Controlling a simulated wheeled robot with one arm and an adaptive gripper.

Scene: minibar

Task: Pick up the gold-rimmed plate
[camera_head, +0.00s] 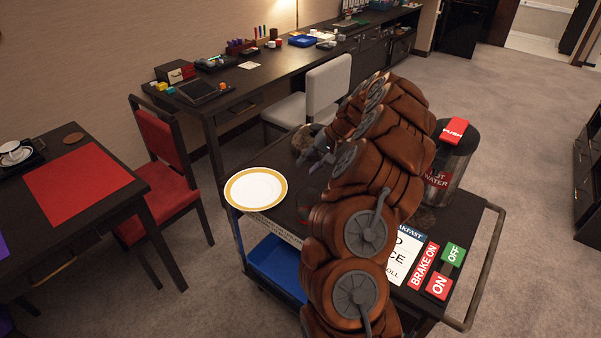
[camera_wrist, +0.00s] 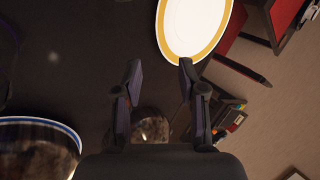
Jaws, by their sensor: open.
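The gold-rimmed plate (camera_head: 256,189) is white with a yellow-gold band. It lies flat at the left end of the dark cart top (camera_head: 285,158). In the wrist view the plate (camera_wrist: 194,25) shows at the top, beyond the fingertips and cut off by the frame. My gripper (camera_head: 314,160) is above the cart, to the right of the plate and apart from it. In the wrist view my gripper (camera_wrist: 160,72) has its two fingers spread with nothing between the tips. My arm hides much of the cart's middle.
A hot water urn (camera_head: 447,165) stands at the cart's far right. Brake signs (camera_head: 424,266) lie at its right end. A blue-rimmed dish (camera_wrist: 38,148) shows in the wrist view. A red chair (camera_head: 165,180) and a table with a red mat (camera_head: 78,183) stand left.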

